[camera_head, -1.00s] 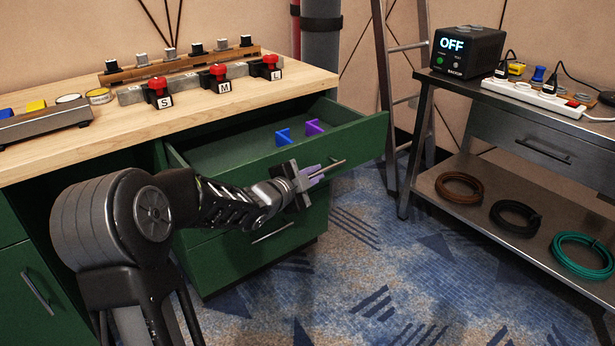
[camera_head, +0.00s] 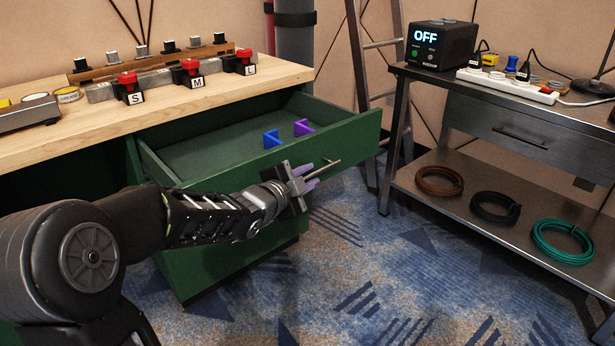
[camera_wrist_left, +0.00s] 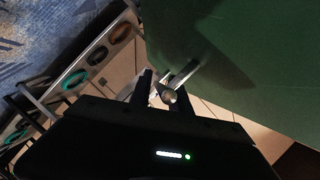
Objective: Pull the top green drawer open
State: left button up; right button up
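The top green drawer (camera_head: 282,152) stands well open under the wooden worktop, its inside showing in the head view. Its bar handle (camera_head: 327,167) crosses the front panel. My left gripper (camera_head: 308,178) is at this handle, with its purple-looking fingers on either side of the bar, and it appears shut on it. In the left wrist view the handle (camera_wrist_left: 185,73) passes between the dark fingertips (camera_wrist_left: 162,88) beside the green drawer front (camera_wrist_left: 230,50). My right gripper is out of view.
Red buttons marked S, M and L (camera_head: 190,70) sit on the worktop (camera_head: 50,140). A metal bench (camera_head: 480,195) with coiled cables stands right. Carpet (camera_head: 350,240) between is clear.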

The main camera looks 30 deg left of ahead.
pick_arm(q)
jog(key=shift+o, duration=0.7)
jog(key=shift+s+r, duration=0.25)
jog(key=shift+s, duration=0.25)
jog(key=p+v, duration=0.2)
jog(key=v, duration=0.4)
jog(key=shift+s+p, duration=0.35)
jog(key=shift+s, duration=0.05)
